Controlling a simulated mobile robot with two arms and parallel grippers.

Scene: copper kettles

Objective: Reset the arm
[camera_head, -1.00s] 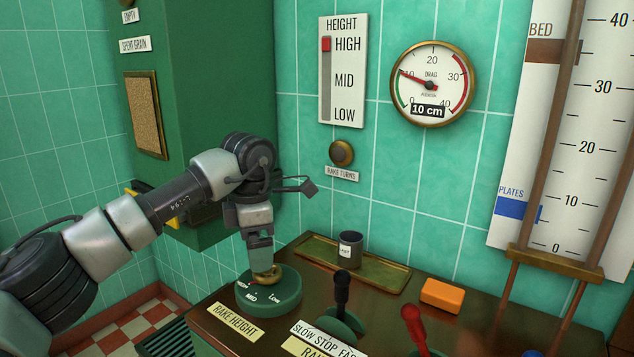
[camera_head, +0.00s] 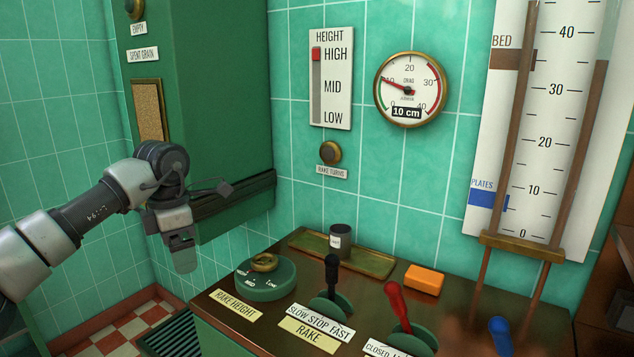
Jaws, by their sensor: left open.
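My left gripper (camera_head: 184,262) hangs in the air at the left, pointing down. It is clear of the console and left of the rake height dial (camera_head: 265,282). Its fingers are small and seen edge-on; nothing shows between them. The green dial, with a brass knob (camera_head: 265,262) on top, stands at the left end of the console and nothing touches it. The red marker (camera_head: 316,54) on the height scale stands at HIGH. My right gripper is not in view.
A black-handled rake lever (camera_head: 332,275), a red lever (camera_head: 398,305) and a blue knob (camera_head: 500,335) stand on the console (camera_head: 372,292). A dark cup (camera_head: 340,240) sits on a brass tray (camera_head: 378,264); an orange block (camera_head: 425,279) lies nearby. A green cabinet (camera_head: 215,100) stands behind my left arm.

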